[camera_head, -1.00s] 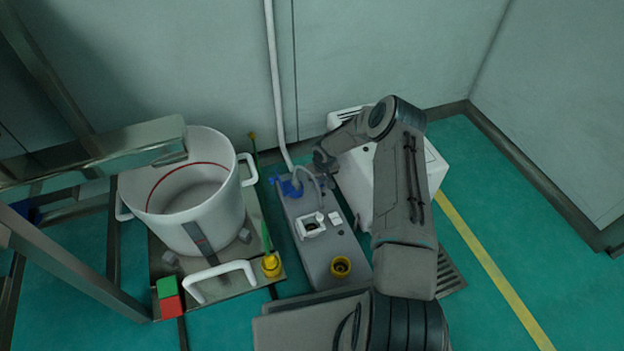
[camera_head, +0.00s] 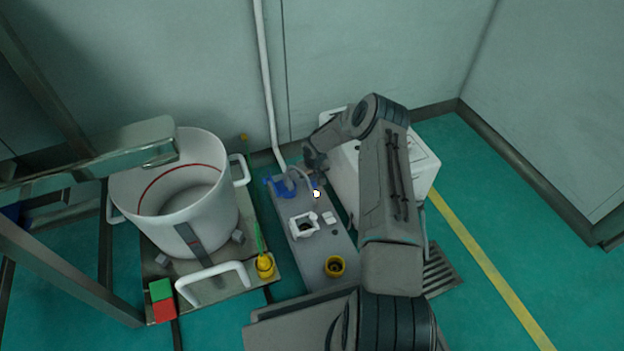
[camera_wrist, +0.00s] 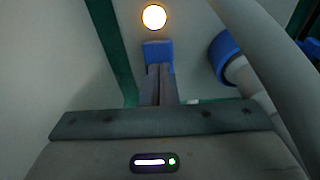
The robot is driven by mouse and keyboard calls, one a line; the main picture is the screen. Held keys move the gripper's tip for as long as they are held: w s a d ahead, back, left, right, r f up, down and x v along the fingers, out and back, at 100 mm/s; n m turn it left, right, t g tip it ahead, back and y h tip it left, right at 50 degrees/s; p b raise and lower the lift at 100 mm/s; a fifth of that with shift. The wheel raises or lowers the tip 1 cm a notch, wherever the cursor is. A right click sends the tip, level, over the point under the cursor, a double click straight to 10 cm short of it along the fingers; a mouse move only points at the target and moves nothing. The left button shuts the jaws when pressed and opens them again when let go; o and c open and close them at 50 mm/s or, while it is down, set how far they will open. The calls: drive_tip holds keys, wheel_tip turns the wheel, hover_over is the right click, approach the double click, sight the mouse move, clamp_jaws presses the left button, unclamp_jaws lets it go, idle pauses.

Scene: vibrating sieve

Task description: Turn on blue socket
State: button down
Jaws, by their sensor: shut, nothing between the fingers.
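The blue socket (camera_head: 285,187) is on the far end of a grey socket panel (camera_head: 316,266), with a pale cable plugged into it. Its blue ring (camera_wrist: 222,58) shows at the right in the wrist view. A small blue switch (camera_wrist: 157,50) lies straight ahead of my fingertips, beside the socket. A round lamp (camera_wrist: 154,17) beyond the switch glows; it also shows lit in the head view (camera_head: 316,194). My gripper (camera_wrist: 159,72) is shut and empty, its tips at the blue switch, seemingly touching it. In the head view my gripper (camera_head: 314,172) partly hides the switch.
A white socket (camera_head: 303,225) and a yellow socket (camera_head: 335,266) sit nearer on the panel. A white box (camera_head: 345,170) stands right of it. A white pot (camera_head: 185,205) on a metal platform stands left, with red and green blocks (camera_head: 162,301). A conduit (camera_head: 267,85) runs up the wall.

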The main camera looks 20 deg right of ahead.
sight(312, 186)
drive_tip(key=shift+r, duration=0.1)
drive_tip(key=shift+r+p, duration=0.4)
drive_tip(key=r+p, duration=0.1)
drive_tip(key=r, duration=0.1)
drive_tip(key=s+r+p, duration=0.1)
drive_tip(key=r, duration=0.1)
drive_tip(key=shift+r+p, duration=0.15)
drive_tip(key=shift+p, duration=0.25)
drive_tip(key=s+r+p, duration=0.3)
drive_tip(key=s+r, duration=0.2)
drive_tip(key=r, duration=0.1)
drive_tip(key=shift+s+d+r, duration=0.25)
drive_tip(key=shift+s+r, duration=0.05)
drive_tip(key=shift+r, duration=0.05)
drive_tip(key=shift+r, duration=0.1)
